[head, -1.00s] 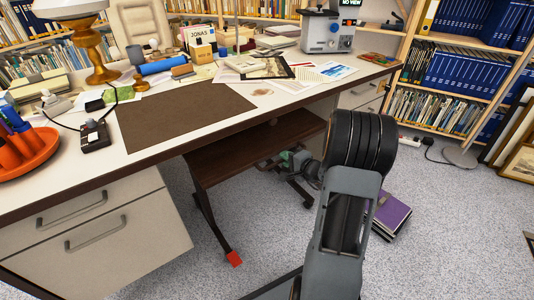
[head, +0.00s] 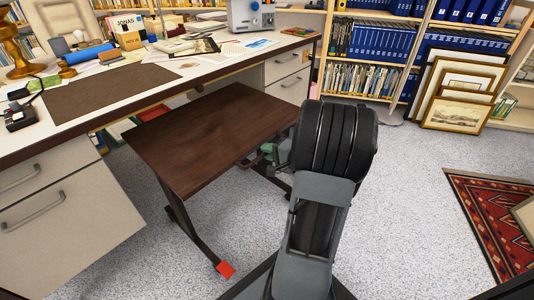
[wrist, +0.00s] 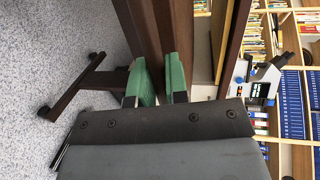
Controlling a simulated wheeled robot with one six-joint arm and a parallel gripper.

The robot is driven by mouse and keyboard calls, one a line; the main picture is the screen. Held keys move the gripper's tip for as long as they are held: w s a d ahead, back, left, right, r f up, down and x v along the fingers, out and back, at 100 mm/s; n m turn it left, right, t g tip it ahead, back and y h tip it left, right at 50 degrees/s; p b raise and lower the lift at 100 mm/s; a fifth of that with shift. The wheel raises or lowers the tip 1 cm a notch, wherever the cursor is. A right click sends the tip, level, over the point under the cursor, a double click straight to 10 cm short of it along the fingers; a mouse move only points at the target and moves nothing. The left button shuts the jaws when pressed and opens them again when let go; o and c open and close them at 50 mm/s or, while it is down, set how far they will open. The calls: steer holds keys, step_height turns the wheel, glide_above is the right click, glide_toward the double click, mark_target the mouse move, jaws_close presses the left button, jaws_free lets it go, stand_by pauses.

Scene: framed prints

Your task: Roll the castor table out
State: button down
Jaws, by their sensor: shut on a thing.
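In the head view my arm hides most of the gripper. A leg and castors (wrist: 88,80) show at the left in the wrist view.
The white desk (head: 215,60) with drawers stands at the left and behind. Framed prints (head: 455,95) lean by the bookshelves (head: 375,50) at the back right. A red patterned rug (head: 490,215) lies at the right. Speckled floor between is clear.

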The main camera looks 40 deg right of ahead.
steer(key=shift+s, duration=0.3)
steer(key=c, duration=1.1)
jaws_free()
steer(key=shift+d, duration=0.1)
steer(key=shift+p+v, duration=2.15)
steer(key=shift+v, duration=4.75)
